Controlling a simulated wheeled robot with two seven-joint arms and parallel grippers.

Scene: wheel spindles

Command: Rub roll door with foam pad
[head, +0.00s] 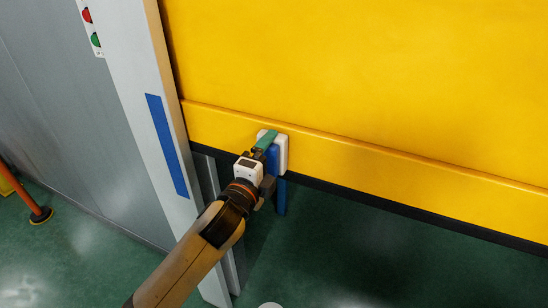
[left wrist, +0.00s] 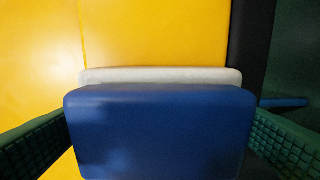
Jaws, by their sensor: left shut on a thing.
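The yellow roll door (head: 380,80) fills the upper right of the head view and the left of the left wrist view (left wrist: 40,60). Its dark bottom edge hangs above the green floor. The foam pad has a blue back (left wrist: 160,130) and a white face (head: 283,152). My left gripper (head: 270,146), with green fingers, is shut on the pad's blue part. The white face is against or very close to the door's lower band, near its left end; contact cannot be told for sure. My right gripper is not in view.
A pale door post (head: 135,90) with a blue strip (head: 167,146) and red and green buttons stands left of the door. An orange post (head: 25,190) stands at far left. A blue upright piece (head: 282,197) shows below the door edge.

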